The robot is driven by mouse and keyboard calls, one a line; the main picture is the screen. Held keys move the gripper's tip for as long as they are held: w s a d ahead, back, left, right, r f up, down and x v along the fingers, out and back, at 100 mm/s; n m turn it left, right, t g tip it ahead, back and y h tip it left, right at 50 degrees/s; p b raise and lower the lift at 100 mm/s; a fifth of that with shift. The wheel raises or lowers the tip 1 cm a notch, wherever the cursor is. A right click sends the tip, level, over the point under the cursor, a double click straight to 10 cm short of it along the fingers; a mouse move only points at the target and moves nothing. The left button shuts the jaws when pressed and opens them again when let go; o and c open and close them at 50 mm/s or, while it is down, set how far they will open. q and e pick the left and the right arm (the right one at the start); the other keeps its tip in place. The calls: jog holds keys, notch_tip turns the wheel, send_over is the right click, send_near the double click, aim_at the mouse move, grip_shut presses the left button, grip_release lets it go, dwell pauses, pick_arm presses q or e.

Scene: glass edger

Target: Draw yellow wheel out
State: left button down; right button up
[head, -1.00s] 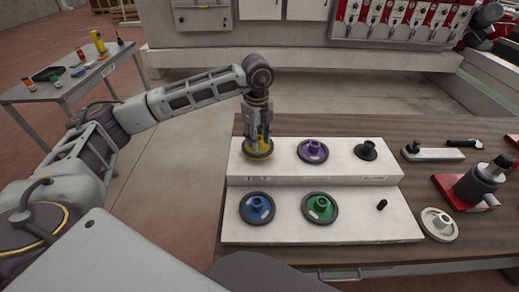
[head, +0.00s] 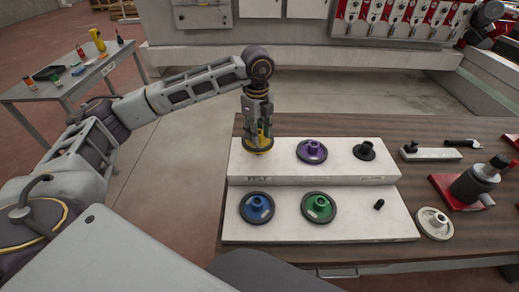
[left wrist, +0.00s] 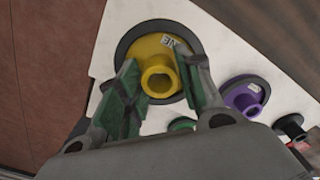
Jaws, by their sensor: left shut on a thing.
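The yellow wheel (head: 260,150) has a dark rim and a raised hub. It is at the left end of the upper white step, below my left gripper (head: 258,135). In the left wrist view the yellow wheel (left wrist: 148,47) shows its hub between the green pads of my left gripper (left wrist: 160,85). The gripper is shut on the wheel. I cannot tell how far the wheel is above the step. My right gripper is not in view.
A purple wheel (head: 312,151) and a small dark part (head: 364,151) stand to the right on the upper step (head: 340,173). A blue wheel (head: 257,207) and a green wheel (head: 319,206) lie on the lower step. A red-based tool (head: 472,190) stands at right.

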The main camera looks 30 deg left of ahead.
pick_arm(q)
jog(key=shift+r+p, duration=0.45)
jog(key=shift+r, duration=0.5)
jog(key=shift+r, duration=0.1)
jog(key=shift+r+p, duration=1.1)
jog(key=shift+r, duration=0.8)
